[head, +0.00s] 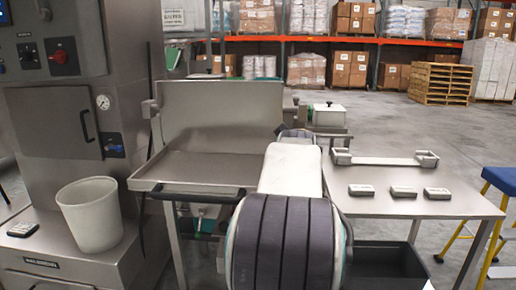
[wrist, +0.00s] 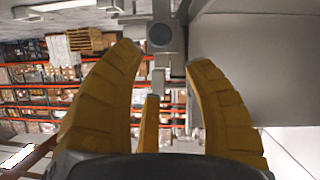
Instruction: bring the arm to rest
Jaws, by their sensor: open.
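My gripper (wrist: 165,58) shows in the wrist view with its yellow ribbed fingers spread apart. No object is held between the fingertips. Beyond them is a grey metal part with a dark round end (wrist: 160,37), and I cannot tell what it belongs to. In the head view my arm is folded up in the middle, reaching away over the gap between the steel tray and the right table. The gripper itself is largely hidden there behind my arm's pale link.
A steel tray with a tall back (head: 205,167) stands left of my arm. The right table (head: 400,206) bears a metal bracket (head: 385,161) and three small grey blocks (head: 405,191). A white bin (head: 90,215) is far left; a blue-topped stool (head: 502,180) is far right.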

